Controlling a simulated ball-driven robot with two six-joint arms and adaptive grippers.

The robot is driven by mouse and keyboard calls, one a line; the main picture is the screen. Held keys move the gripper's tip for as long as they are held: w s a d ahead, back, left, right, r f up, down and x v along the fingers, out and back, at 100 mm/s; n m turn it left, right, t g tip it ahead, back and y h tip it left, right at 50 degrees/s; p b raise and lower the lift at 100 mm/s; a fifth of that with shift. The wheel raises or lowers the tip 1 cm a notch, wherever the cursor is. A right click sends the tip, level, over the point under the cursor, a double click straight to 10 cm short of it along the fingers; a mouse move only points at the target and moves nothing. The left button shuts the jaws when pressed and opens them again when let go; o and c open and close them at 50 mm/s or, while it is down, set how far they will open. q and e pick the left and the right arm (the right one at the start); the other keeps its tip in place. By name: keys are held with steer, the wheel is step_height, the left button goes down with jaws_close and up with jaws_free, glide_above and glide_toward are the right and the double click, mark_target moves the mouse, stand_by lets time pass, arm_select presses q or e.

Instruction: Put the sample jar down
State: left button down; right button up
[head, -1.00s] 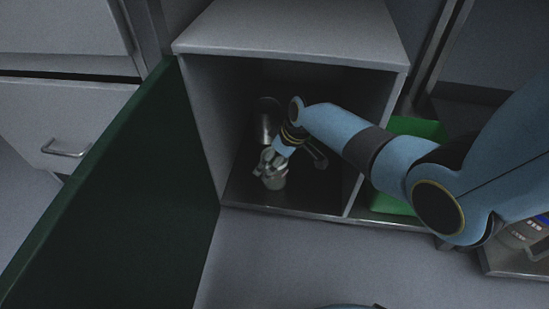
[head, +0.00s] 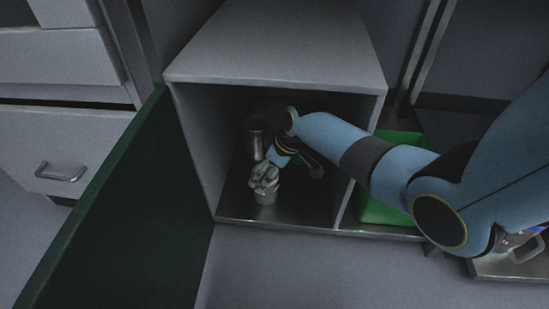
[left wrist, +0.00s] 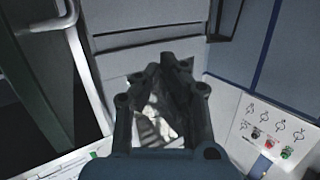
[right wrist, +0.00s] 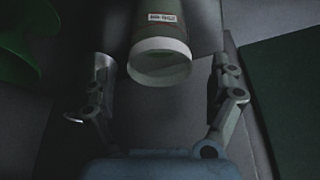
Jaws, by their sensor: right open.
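The sample jar (head: 266,198) stands on the floor of the open grey compartment, near its front edge, in the head view. My right gripper (head: 264,174) is over its top and hides part of it. In the right wrist view the jar (right wrist: 160,55) shows a white rim and a printed label. It lies between the two spread fingers of my right gripper (right wrist: 163,85), with a visible gap on each side. My left gripper (left wrist: 162,75) shows only in the left wrist view, away from the jar. Its fingers look close together, but its opening is unclear.
A metal cylinder (head: 256,138) stands deeper in the compartment, behind the jar. A green door (head: 110,215) stands open on the left. A divider separates the compartment from a green bin (head: 375,208) on the right. A panel with buttons (left wrist: 272,138) is near my left gripper.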

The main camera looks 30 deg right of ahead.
steer(key=shift+p+v, duration=0.6)
steer(key=shift+v, duration=0.35)
arm_select(q)
steer(key=s+a+f+g+p, duration=0.1)
steer(key=s+f+g, duration=0.4)
steer(key=f+g, duration=0.1)
steer(key=shift+s+f+n+y+p, duration=0.2)
steer(key=shift+f+n+y+p, duration=0.1)
steer(key=shift+f+n+y, duration=0.1)
arm_select(e)
steer(key=shift+v, duration=1.1)
